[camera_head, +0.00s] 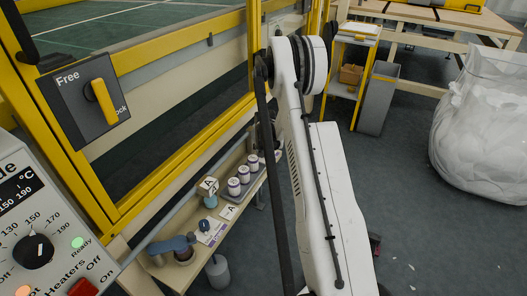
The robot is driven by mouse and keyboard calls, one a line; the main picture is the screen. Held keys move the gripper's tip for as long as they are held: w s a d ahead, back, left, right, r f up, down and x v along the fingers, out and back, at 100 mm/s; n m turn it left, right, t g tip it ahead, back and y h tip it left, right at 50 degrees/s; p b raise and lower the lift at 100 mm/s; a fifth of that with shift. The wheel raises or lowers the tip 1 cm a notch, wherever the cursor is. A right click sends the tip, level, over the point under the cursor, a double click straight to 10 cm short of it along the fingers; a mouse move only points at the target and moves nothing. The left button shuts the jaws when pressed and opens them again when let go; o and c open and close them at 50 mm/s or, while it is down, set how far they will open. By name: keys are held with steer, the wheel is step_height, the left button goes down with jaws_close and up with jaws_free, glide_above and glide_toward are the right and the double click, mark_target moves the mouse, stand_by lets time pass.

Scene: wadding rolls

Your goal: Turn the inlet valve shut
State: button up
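No part in view is labelled as the inlet valve, and I cannot tell for sure which one it is. A blue-grey rounded fitting (173,243) sits at the near end of the low bench, too small to read as a valve with certainty. A yellow handle (104,101) stands nearly upright on a dark plate marked "Free" and "ock" at the upper left. My white arm fills the middle of the view, and my gripper does not show.
A control panel (58,222) with a black dial and red switch is at the lower left. The low shelf (174,277) holds several small white jars. A yellow-framed cart (345,88), grey bin (378,98) and white bag (483,125) stand right. Floor at right is mostly clear.

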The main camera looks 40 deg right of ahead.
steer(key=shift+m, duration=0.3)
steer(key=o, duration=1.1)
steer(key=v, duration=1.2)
